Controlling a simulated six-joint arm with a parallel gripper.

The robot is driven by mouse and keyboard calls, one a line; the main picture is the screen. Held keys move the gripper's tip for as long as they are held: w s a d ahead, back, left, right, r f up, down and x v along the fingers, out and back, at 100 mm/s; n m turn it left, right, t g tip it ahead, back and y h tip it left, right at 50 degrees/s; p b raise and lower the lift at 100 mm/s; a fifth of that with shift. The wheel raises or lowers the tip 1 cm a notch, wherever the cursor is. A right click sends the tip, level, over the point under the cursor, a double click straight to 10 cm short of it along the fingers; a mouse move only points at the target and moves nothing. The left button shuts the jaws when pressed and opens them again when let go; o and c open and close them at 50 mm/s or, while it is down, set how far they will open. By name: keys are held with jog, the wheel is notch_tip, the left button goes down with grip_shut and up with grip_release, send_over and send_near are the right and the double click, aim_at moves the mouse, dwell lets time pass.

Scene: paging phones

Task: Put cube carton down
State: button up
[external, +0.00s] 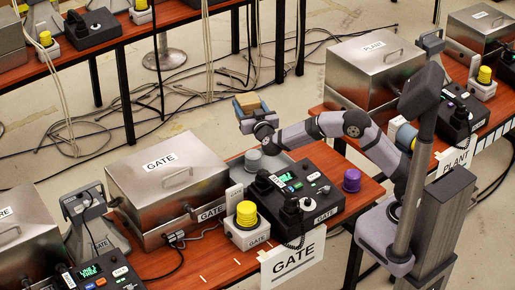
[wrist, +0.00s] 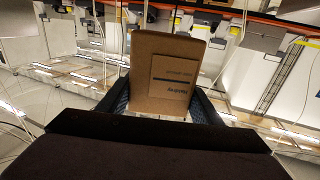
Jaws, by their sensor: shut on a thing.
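The cube carton (wrist: 150,62) is a brown cardboard box with a printed label panel, between the two fingers of my gripper (wrist: 162,105) in the wrist view. In the external view the carton (external: 249,101) sits in my gripper (external: 254,108), which is shut on it. My gripper holds it in the air, above and behind the GATE table (external: 205,262). The carton touches no surface that I can see. The lower part of the carton is hidden by the fingers.
On the GATE table are a metal GATE case (external: 168,185), a black phone console (external: 300,195), a yellow button (external: 246,214), a grey knob (external: 253,160) and a purple knob (external: 351,180). Its front left has some bare wood. A PLANT case (external: 374,68) stands at the right. Cables lie on the floor.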

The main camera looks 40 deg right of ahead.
jog(key=s+a+n+y+b, duration=0.15)
jog(key=s+a+b, duration=0.4)
jog(key=a, duration=0.95)
jog(key=s+a+n+y+b, duration=0.1)
jog(key=s+a+y+b, duration=0.2)
jog(key=s+a, duration=0.85)
jog(key=s+a+f+n+y+b, duration=0.1)
jog(key=s+a+f+b, duration=0.3)
jog(key=f, duration=0.5)
jog(key=s+a+f+n+y+b, duration=0.1)
jog(key=s+a+f+b, duration=0.3)
jog(key=a+f, duration=0.4)
jog(key=shift+a+f+n+t+y, duration=0.3)
jog(key=shift+a+f+n+y, duration=0.1)
jog(key=shift+y, duration=0.45)
jog(key=shift+s+f, duration=0.1)
jog(key=shift+f+b, duration=0.45)
jog(key=shift+f, duration=4.25)
jog(key=shift+f, duration=0.2)
jog(key=o, duration=1.2)
jog(key=shift+d, duration=0.1)
